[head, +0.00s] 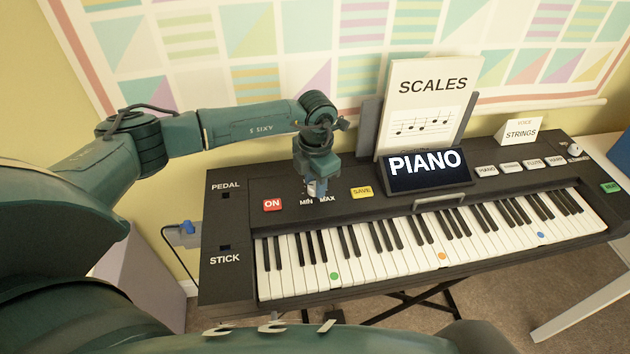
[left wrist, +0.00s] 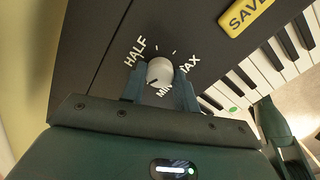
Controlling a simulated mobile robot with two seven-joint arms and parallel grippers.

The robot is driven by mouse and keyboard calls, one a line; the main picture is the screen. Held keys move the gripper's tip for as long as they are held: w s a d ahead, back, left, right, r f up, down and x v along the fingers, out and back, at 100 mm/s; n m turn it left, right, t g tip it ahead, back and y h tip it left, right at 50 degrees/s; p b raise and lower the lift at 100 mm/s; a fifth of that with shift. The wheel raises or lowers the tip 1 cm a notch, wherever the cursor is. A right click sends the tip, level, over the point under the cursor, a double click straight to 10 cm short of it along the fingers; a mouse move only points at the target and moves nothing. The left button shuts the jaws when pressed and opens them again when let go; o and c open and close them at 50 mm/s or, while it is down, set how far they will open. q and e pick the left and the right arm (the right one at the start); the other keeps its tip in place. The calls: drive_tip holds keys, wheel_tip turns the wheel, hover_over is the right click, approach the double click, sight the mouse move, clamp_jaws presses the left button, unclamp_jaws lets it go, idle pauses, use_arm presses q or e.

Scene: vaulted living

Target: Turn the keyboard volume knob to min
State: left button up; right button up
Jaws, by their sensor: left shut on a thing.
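The black keyboard (head: 270,183) stands against the wall with its piano keys facing me. The volume knob (left wrist: 160,71) is a small round pale knob in the left wrist view, with HALF at its upper left, MAX at its right and MIN below it. A small dark mark shows low on its face, but I cannot be sure which label it points to. My left gripper (head: 316,188) reaches down onto the panel above MIN and MAX, and its fingers (left wrist: 158,84) are shut on the knob from both sides. In the head view the gripper mostly hides the knob. My right gripper is not in view.
A red ON button (head: 272,205) lies left of the knob and a yellow SAVE button (head: 361,192) right of it. A PIANO display (head: 428,173) and a SCALES sheet (head: 422,105) stand farther right. A VOICE STRINGS card (head: 519,132) stands at the back right.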

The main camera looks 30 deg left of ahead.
use_arm(q)
drive_tip(key=n, duration=0.3)
drive_tip(key=shift+r+n, duration=0.1)
drive_tip(key=shift+n, duration=0.3)
drive_tip(key=n, duration=0.2)
drive_tip(key=shift+n, duration=0.4)
drive_tip(key=n+p, duration=0.1)
drive_tip(key=n, duration=0.3)
drive_tip(key=shift+w+n+p, duration=0.1)
drive_tip(key=shift+n+p, duration=0.35)
drive_tip(key=shift+n, duration=0.75)
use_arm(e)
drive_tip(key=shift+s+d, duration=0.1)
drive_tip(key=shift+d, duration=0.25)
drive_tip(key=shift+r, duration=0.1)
use_arm(q)
drive_tip(key=o, duration=1)
drive_tip(key=shift+c, duration=0.2)
